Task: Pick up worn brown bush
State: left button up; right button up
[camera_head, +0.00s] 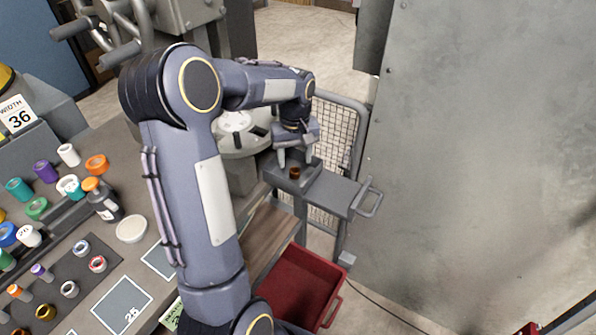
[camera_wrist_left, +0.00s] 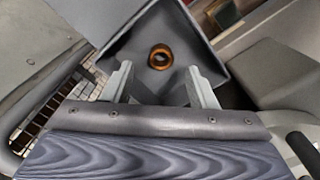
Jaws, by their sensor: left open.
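The worn brown bush (camera_head: 294,174) sits in a small grey tray (camera_head: 283,185) on the side shelf of the metal stand. In the left wrist view the bush (camera_wrist_left: 153,61) is a brown ring lying on the floor of the grey tray (camera_wrist_left: 133,52), its hole facing the camera. My left gripper (camera_head: 295,157) is open and empty above the tray. In the left wrist view its two fingertips (camera_wrist_left: 159,76) are spread, with the bush showing between and just beyond them. I see no contact with the bush. My right gripper is not in view.
A grey shelf (camera_head: 334,194) with a handle adjoins the tray, and a wire mesh guard (camera_head: 335,128) stands behind. A tall metal panel (camera_head: 480,160) is to the right. A red bin (camera_head: 303,283) is below. The left bench (camera_head: 105,262) holds several coloured rings and bushes.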

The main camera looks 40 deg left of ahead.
aim_at(295, 167)
pick_arm(q)
notch_tip(295, 167, down, 4)
jog(key=shift+f+p, duration=0.1)
jog(key=shift+p, duration=0.2)
jog(key=c, duration=1.1)
